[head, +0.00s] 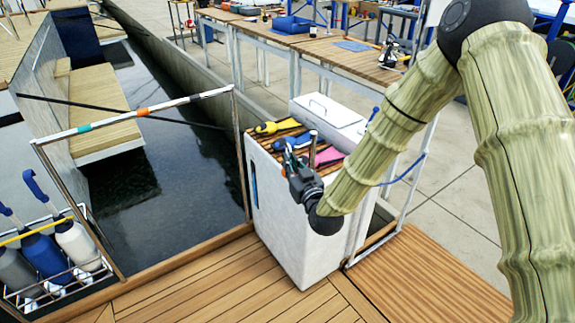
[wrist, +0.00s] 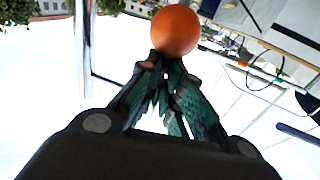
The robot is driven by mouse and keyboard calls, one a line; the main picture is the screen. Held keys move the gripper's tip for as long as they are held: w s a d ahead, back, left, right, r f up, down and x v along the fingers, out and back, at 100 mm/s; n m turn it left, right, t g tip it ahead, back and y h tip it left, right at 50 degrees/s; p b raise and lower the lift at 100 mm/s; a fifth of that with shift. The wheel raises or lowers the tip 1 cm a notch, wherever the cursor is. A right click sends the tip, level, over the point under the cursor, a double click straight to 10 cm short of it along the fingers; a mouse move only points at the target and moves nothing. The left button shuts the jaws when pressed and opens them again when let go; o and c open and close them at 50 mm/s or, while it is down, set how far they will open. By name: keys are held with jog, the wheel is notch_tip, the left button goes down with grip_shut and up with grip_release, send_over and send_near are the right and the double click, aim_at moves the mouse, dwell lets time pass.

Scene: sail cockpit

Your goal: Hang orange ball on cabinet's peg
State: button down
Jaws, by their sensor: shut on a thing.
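The orange ball (wrist: 175,30) shows at the tips of my gripper (wrist: 168,62) in the wrist view, and the fingers are closed together on it. In the head view my gripper (head: 289,150) is in front of the white cabinet (head: 285,225), near its slatted top.
A yellow-and-black item (head: 278,126) and a pink item (head: 329,155) lie on the slatted top. A striped rail (head: 143,111) spans the water at left. A rack of bottles (head: 60,250) stands at lower left. Wooden deck is clear in front.

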jog(key=shift+w+d+f+b, duration=0.2)
jog(key=shift+w+d+f, duration=0.1)
jog(key=shift+w+d, duration=0.45)
jog(key=shift+w+d+f+b, duration=0.25)
jog(key=shift+w+d, duration=0.25)
jog(key=shift+d, duration=0.45)
jog(key=c, duration=1.5)
grip_release()
